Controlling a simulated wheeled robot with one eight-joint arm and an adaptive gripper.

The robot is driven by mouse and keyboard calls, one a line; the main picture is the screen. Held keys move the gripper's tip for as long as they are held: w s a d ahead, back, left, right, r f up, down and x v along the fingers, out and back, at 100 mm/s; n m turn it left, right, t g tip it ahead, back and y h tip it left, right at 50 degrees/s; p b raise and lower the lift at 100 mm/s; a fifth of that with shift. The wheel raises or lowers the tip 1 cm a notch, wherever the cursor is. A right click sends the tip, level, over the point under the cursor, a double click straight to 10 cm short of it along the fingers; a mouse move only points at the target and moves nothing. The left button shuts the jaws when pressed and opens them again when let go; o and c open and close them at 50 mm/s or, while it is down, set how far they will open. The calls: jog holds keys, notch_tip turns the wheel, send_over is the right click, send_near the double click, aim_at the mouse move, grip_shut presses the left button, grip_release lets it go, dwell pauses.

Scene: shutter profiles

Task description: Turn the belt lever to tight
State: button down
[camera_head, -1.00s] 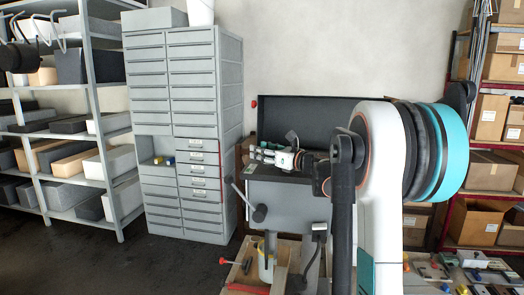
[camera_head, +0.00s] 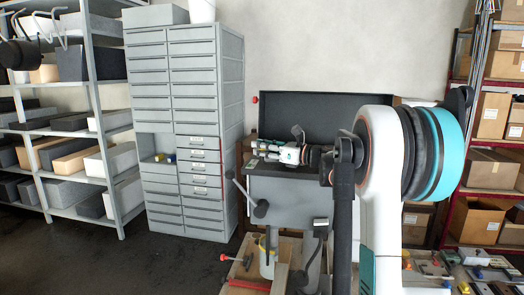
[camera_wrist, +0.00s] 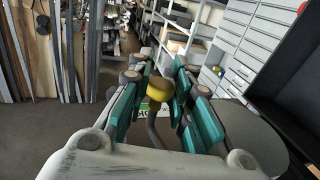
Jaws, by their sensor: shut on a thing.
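The belt lever shows in the wrist view as a yellow knob (camera_wrist: 160,88) on a grey bent rod. My gripper (camera_wrist: 164,66) has its teal-padded fingers on both sides of the knob and is shut on it. In the head view my gripper (camera_head: 262,149) is above the top of the grey machine (camera_head: 285,198), near its left end. There the knob is too small or hidden to make out. A small green-and-white label shows just behind the knob in the wrist view.
A black panel (camera_head: 330,118) stands behind the machine. A grey drawer cabinet (camera_head: 185,130) is to the left, with open floor in front. Boxed shelves (camera_head: 485,160) are at right.

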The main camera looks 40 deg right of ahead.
jog(key=shift+s+a+n+g+y+b, duration=0.25)
jog(key=shift+s+n+g+y, duration=0.3)
jog(key=shift+y, duration=0.25)
jog(key=shift+s+a+n+g+y+b, duration=0.1)
jog(key=shift+s+a+n+g+y, duration=0.1)
jog(key=shift+s+n+g+y, duration=0.45)
jog(key=shift+w+t, duration=0.15)
jog(key=shift+t, duration=0.15)
jog(key=c, duration=1.5)
grip_release()
jog(key=shift+o, duration=0.4)
jog(key=shift+d, duration=0.3)
jog(key=shift+a, duration=0.15)
jog(key=v, duration=1.2)
